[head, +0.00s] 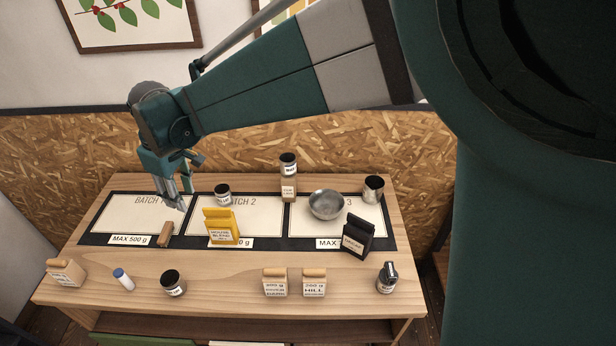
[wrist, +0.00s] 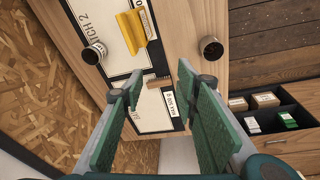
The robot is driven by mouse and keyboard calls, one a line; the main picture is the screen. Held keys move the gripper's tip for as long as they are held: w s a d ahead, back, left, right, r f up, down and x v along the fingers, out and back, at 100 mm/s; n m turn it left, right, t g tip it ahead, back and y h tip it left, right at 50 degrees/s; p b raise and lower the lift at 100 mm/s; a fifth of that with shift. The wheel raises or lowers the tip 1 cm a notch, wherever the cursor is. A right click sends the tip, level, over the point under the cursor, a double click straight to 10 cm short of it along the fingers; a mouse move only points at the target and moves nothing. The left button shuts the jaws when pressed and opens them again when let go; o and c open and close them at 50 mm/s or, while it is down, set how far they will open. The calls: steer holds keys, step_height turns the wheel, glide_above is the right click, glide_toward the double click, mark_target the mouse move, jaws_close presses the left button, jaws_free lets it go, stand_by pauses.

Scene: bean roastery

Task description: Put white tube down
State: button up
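The white tube (head: 124,279) with a blue cap lies on the bare wood at the table's front left, between a labelled block and a dark-lidded jar. I cannot make it out in the wrist view. My gripper (head: 174,203) hangs over the left mat section, behind the tube and to its right, and apart from it. In the wrist view my gripper (wrist: 160,83) has its two green fingers spread wide, with nothing held between them.
A small brown brush-like piece (head: 165,234) lies on the left section of the mat (head: 95,239). A yellow bag (head: 221,227), dark bag (head: 357,237), metal bowl (head: 325,205) and several jars stand farther right. Labelled block (head: 66,272) stands left of the tube.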

steer(key=d+r+m+t, duration=0.1)
steer(key=d+r+m, duration=0.25)
steer(key=d, duration=1.25)
steer(key=d+r+m+t, duration=0.25)
steer(key=d+r, duration=0.25)
steer(key=d, duration=1)
steer(key=s+d+f+m, duration=0.1)
steer(key=s+d+m, duration=0.2)
steer(key=s+d, duration=0.2)
steer(key=s+d+f+m+t, duration=0.1)
steer(key=s+d, duration=0.4)
steer(key=d, duration=0.7)
steer(key=s+d+f+m+t+h, duration=0.1)
steer(key=s+d+m, duration=0.3)
steer(key=d, duration=0.4)
steer(key=shift+s+d+f+m, duration=0.3)
steer(key=shift+s+f, duration=0.05)
steer(key=shift+s, duration=0.15)
steer(key=shift+f+t, duration=0.1)
steer(key=shift+t, duration=0.15)
step_height(320, 180, down, 6)
steer(key=b, duration=0.6)
steer(key=shift+f, duration=0.15)
